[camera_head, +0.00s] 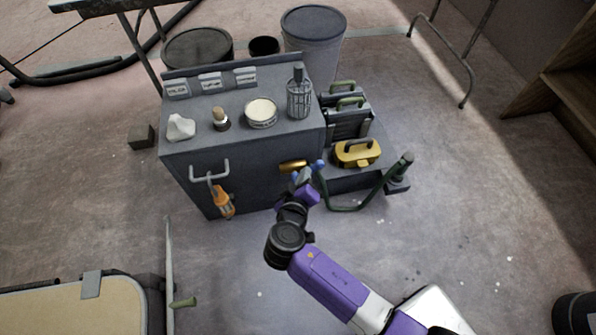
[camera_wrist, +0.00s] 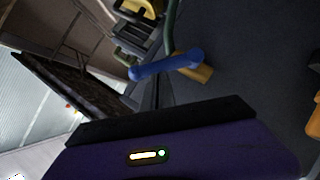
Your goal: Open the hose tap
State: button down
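The hose tap is on the front of the grey cabinet, near its right edge. Its brass body (camera_head: 292,165) shows just behind my gripper, and also in the wrist view (camera_wrist: 200,74). A blue lever handle (camera_wrist: 165,67) lies across the tap in the wrist view; a blue end (camera_head: 320,165) shows in the head view.
The grey cabinet (camera_head: 255,172) carries a tin (camera_head: 261,113), a brush, a white lump and a caged lamp (camera_head: 299,93). An orange tool (camera_head: 222,201) hangs on its front. The floor in front is mostly clear.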

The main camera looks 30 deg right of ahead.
jog(key=d+f+m+y, duration=0.1)
jog(key=d+f+m+y+p, duration=0.1)
jog(key=y, duration=0.1)
jog(key=s+d+f+m+y+p, duration=0.1)
jog(key=m, duration=0.1)
jog(key=shift+s+d+t+y, duration=0.1)
jog(key=shift+d+t+y, duration=0.2)
jog(key=shift+d, duration=0.05)
jog(key=shift+d+f, duration=0.1)
jog(key=shift+d, duration=0.05)
dwell(0.6)
